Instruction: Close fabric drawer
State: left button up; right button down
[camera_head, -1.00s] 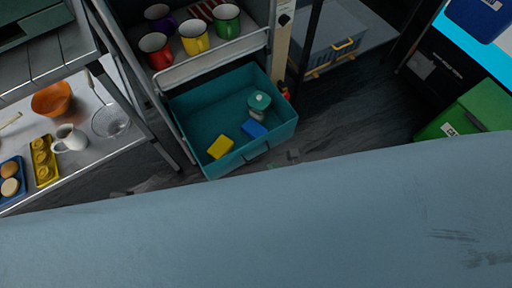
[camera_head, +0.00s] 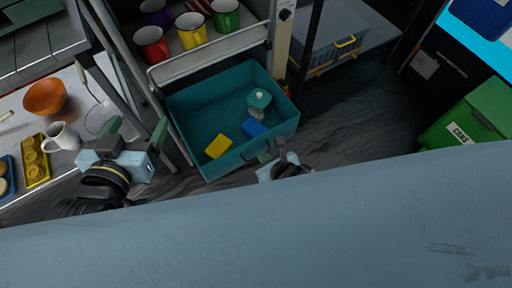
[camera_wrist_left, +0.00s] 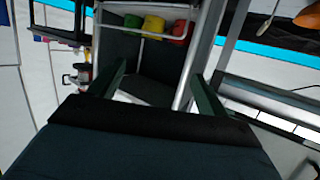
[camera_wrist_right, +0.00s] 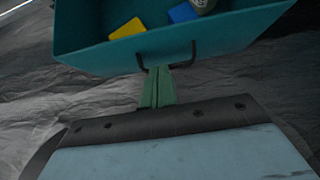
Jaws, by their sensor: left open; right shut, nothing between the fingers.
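The teal fabric drawer (camera_head: 232,163) stands pulled out below the shelf, open at the top. It holds a yellow block (camera_head: 219,147), a blue block (camera_head: 254,128) and a teal-capped jar (camera_head: 259,99). Its front wall (camera_wrist_right: 105,59) and dark handle (camera_wrist_right: 193,52) show in the right wrist view. My right gripper (camera_head: 281,146) is shut and empty in front of the drawer; its fingertips (camera_wrist_right: 158,71) are at the handle, though contact is unclear. My left gripper (camera_head: 136,130) is open and empty, left of the drawer near the rack's leg.
Mugs, including a yellow one (camera_head: 191,30), stand on the shelf above the drawer. A metal side table with a white jug (camera_head: 62,136) and an orange bowl (camera_head: 45,97) is at left. A green bin (camera_head: 465,117) stands at right. The floor between drawer and bin is clear.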

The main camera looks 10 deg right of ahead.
jog(key=w, duration=0.1)
jog(key=w+a+b, duration=0.1)
jog(key=w+b, duration=0.1)
jog(key=shift+w+a+f, duration=0.2)
jog(key=shift+w+f, duration=0.15)
jog(key=shift+w, duration=0.05)
pick_arm(q)
notch_tip(320, 180, up, 11)
jog(key=d+t+h, duration=0.2)
jog(key=t, duration=0.5)
jog(key=shift+f+h, duration=0.15)
jog(key=shift+h, duration=0.25)
pick_arm(e)
jog(key=shift+w+a, duration=0.15)
jog(key=shift+w, duration=0.15)
pick_arm(q)
jog(key=shift+f, duration=0.1)
